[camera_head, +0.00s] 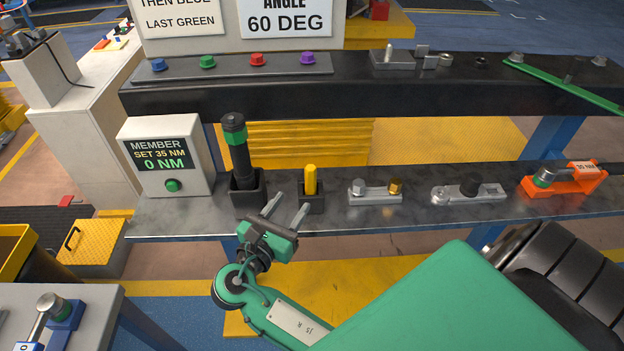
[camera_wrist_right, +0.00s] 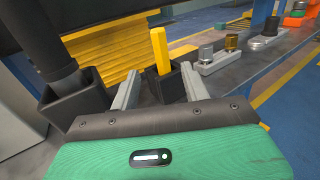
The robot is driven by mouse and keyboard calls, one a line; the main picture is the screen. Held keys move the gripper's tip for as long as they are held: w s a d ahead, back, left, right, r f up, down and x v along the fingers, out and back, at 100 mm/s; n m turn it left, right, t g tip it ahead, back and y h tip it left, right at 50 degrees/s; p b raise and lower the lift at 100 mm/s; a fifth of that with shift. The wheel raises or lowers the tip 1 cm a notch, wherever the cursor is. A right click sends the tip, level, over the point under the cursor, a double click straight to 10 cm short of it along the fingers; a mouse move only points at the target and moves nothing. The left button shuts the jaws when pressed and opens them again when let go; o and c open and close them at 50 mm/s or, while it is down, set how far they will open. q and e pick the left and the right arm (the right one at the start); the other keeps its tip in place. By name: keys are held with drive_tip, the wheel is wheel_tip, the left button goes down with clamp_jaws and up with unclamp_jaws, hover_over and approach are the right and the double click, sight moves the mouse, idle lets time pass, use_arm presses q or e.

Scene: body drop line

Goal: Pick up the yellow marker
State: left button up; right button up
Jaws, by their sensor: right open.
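The yellow marker (camera_head: 311,179) stands upright in a small black holder (camera_head: 312,205) on the lower shelf. In the right wrist view the marker (camera_wrist_right: 160,50) rises from its holder (camera_wrist_right: 168,88), just beyond and between the fingers. My right gripper (camera_head: 287,206) is open and empty in front of the holder, its fingers pointing toward the marker. Its two grey fingers also show in the right wrist view (camera_wrist_right: 158,88), one on each side of the holder. I cannot tell whether they touch it. My left gripper is not in view.
A black and green tool (camera_head: 238,150) stands in a larger black holder left of the marker. A MEMBER display box (camera_head: 168,158) is further left. A grey bolt fixture (camera_head: 375,197) sits right of the marker. The dark upper shelf (camera_head: 240,97) runs above and behind.

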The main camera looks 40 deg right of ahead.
sight(308, 183)
drive_tip(key=x, duration=0.4)
drive_tip(key=shift+w+d+p, duration=0.1)
drive_tip(key=shift+d+p, duration=0.1)
drive_tip(key=shift+p, duration=0.1)
drive_tip(key=shift+w+d, duration=0.15)
drive_tip(key=shift+d, duration=0.2)
drive_tip(key=p+x, duration=0.2)
drive_tip(key=x, duration=0.2)
drive_tip(key=shift+w+d, duration=0.1)
drive_tip(key=shift+d, duration=0.25)
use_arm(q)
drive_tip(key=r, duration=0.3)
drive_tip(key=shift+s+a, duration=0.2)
use_arm(e)
drive_tip(key=shift+a, duration=0.1)
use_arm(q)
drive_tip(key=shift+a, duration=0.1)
use_arm(e)
clamp_jaws()
